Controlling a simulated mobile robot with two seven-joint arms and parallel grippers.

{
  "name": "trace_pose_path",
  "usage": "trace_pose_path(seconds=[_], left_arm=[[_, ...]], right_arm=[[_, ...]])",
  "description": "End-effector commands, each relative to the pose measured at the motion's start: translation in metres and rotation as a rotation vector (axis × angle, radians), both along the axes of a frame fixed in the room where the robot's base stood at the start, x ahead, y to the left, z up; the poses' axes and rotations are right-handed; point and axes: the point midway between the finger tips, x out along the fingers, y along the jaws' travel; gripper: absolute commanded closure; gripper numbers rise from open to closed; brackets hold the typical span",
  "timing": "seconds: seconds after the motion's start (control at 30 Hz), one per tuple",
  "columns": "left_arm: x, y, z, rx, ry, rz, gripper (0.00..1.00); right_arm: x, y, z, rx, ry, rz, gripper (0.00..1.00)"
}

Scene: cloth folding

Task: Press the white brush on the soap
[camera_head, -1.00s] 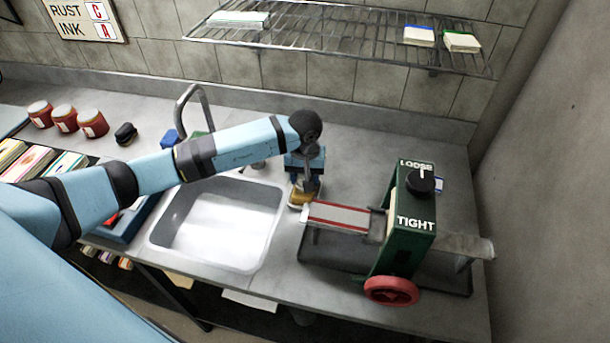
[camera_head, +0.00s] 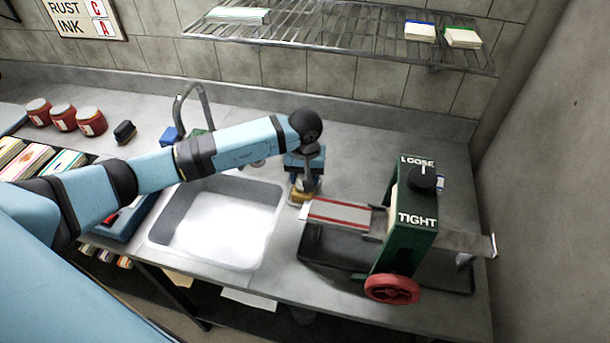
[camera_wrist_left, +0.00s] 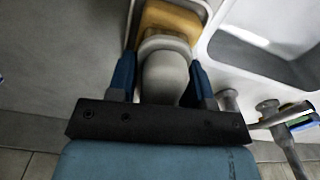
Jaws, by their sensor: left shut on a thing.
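My left gripper (camera_head: 304,182) points down at the counter, just right of the sink. In the left wrist view its blue fingers (camera_wrist_left: 160,82) are shut on the white brush (camera_wrist_left: 166,72), which has a rounded pale grey-white body. The yellow-amber soap (camera_head: 300,197) lies below the gripper in a pale-rimmed dish. In the left wrist view the soap (camera_wrist_left: 172,20) shows just beyond the brush's wide end. The brush overlaps the soap there, but I cannot tell whether they touch. The brush is mostly hidden in the head view. My right gripper is not in view.
The sink (camera_head: 212,262) is left of the soap, with a curved faucet (camera_head: 190,100) behind. A green press (camera_head: 407,215) with a red handwheel (camera_head: 391,289) and red-striped bed stands close on the right. Red jars (camera_head: 63,118) stand at the back left.

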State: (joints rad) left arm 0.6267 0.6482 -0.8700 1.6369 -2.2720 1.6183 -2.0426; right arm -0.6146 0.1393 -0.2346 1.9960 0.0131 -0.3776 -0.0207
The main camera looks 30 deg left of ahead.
Motion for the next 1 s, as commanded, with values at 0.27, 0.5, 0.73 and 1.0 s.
trace_pose_path(seconds=[0.27, 0.5, 0.73, 1.0], left_arm=[[0.0001, 0.0000, -0.0002, 0.000, 0.000, 0.000, 0.73], [0.0002, 0.0002, -0.0003, 0.000, -0.001, 0.000, 0.73], [0.0002, 0.0003, -0.0007, 0.000, -0.001, 0.000, 0.73], [-0.0001, 0.0003, -0.0014, 0.001, 0.000, 0.000, 0.73]], right_arm=[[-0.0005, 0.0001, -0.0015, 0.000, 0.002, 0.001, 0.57], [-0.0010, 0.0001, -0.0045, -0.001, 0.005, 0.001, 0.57], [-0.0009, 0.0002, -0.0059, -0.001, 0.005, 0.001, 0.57], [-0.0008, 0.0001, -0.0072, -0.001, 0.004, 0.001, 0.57]])
